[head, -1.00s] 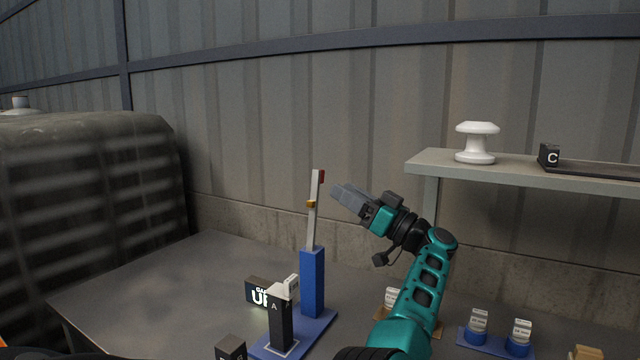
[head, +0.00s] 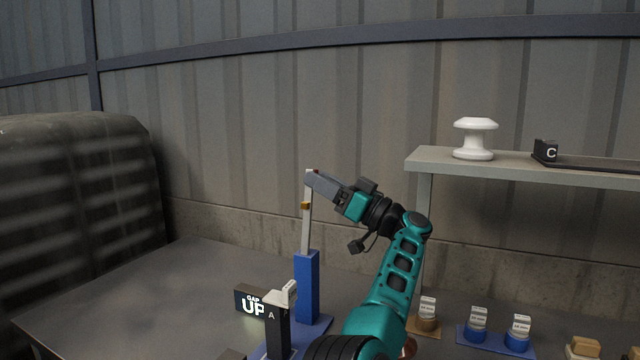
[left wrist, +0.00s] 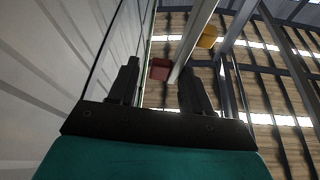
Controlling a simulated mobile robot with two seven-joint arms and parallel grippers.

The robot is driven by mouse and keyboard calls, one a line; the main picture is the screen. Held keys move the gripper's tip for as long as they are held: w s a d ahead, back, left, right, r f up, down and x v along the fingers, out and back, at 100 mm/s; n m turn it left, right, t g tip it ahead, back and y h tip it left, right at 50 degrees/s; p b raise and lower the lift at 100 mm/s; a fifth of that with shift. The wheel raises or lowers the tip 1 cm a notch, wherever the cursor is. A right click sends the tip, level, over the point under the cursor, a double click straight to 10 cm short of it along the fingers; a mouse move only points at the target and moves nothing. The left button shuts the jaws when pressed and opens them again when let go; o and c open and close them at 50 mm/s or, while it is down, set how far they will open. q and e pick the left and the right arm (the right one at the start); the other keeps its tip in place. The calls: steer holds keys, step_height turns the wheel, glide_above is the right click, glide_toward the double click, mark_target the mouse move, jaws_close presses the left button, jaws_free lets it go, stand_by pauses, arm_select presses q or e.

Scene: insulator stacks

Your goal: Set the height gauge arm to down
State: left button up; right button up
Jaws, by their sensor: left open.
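The height gauge has a blue post (head: 307,287) on a blue base, with a pale arm (head: 306,232) standing nearly upright from it. The arm carries a yellow-orange block (head: 306,205) and a red tip at its top, mostly covered by my fingers in the head view. My left gripper (head: 314,182) is open at the arm's top. In the left wrist view the pale arm (left wrist: 194,40) and red tip (left wrist: 160,70) appear between the open fingers (left wrist: 160,88); contact cannot be told. A sign (head: 252,302) beside the post reads "GAP UP".
A black block marked A (head: 277,325) with a white top stands in front of the post. A shelf (head: 430,158) at right holds a white insulator (head: 475,138) and a block marked C (head: 545,151). Blue-based pieces (head: 476,325) stand on the table below.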

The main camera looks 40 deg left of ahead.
arm_select(q)
steer(key=shift+c, duration=0.5)
steer(key=shift+r, duration=0.1)
jaws_close()
